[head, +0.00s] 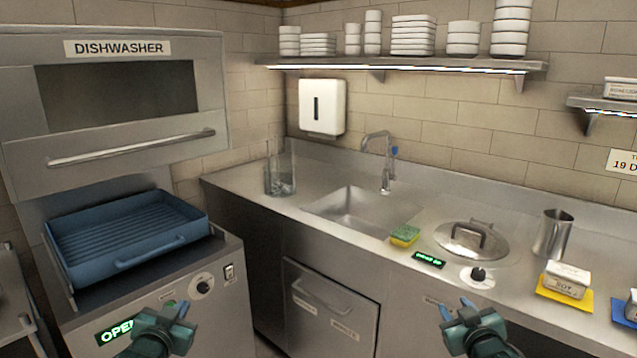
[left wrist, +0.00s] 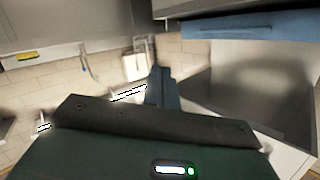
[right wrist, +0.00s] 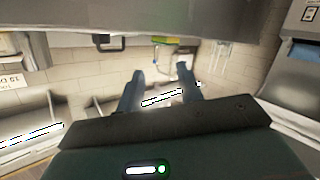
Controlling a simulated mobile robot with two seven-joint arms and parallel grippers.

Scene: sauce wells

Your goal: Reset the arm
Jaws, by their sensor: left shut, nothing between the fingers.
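My left gripper (head: 176,310) is low in the head view, in front of the dishwasher's lower front. Its fingers are together and empty, and they also show shut in the left wrist view (left wrist: 162,88). My right gripper (head: 456,310) is low in the head view, in front of the sink counter's front. Its two fingers stand apart with nothing between them in the right wrist view (right wrist: 160,88). Both grippers are clear of the counter and of the things on it.
The dishwasher (head: 120,210) stands open at the left with a blue rack (head: 130,238) in it. The counter holds a clear container (head: 280,175), a sink (head: 355,208), a sponge (head: 405,235), a lidded well (head: 472,240), a metal jug (head: 553,234) and a white tub (head: 567,279) on a yellow mat.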

